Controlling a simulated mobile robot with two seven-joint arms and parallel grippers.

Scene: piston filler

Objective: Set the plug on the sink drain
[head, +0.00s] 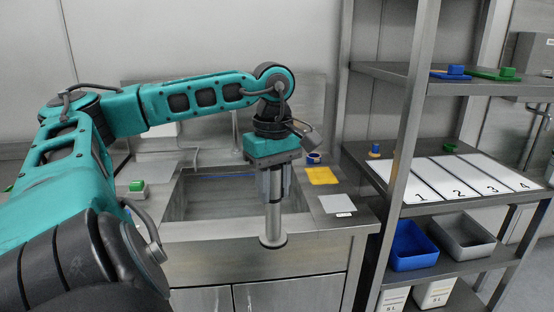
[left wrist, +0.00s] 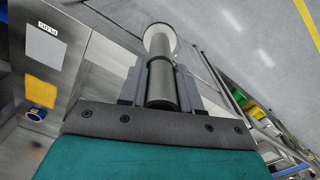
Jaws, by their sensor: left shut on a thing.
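My left gripper (head: 274,192) points down and is shut on the plug (head: 273,222), a grey metal cylinder with a wide round disc at its lower end. The plug hangs upright in the air, in line with the front edge of the sink (head: 186,231) in the head view. In the left wrist view the plug (left wrist: 161,75) runs out between the fingers, with grey floor beyond its disc. The sink basin lies behind and to the left of the plug. I cannot make out the drain in either view. My right gripper is in neither view.
Right of the basin, the counter holds a yellow cloth (head: 321,175), a blue round item (head: 314,158) and a pale card (head: 337,204). A green-topped block (head: 138,188) stands at left. A metal shelf rack (head: 403,150) with blue (head: 411,248) and grey (head: 462,239) bins rises at right.

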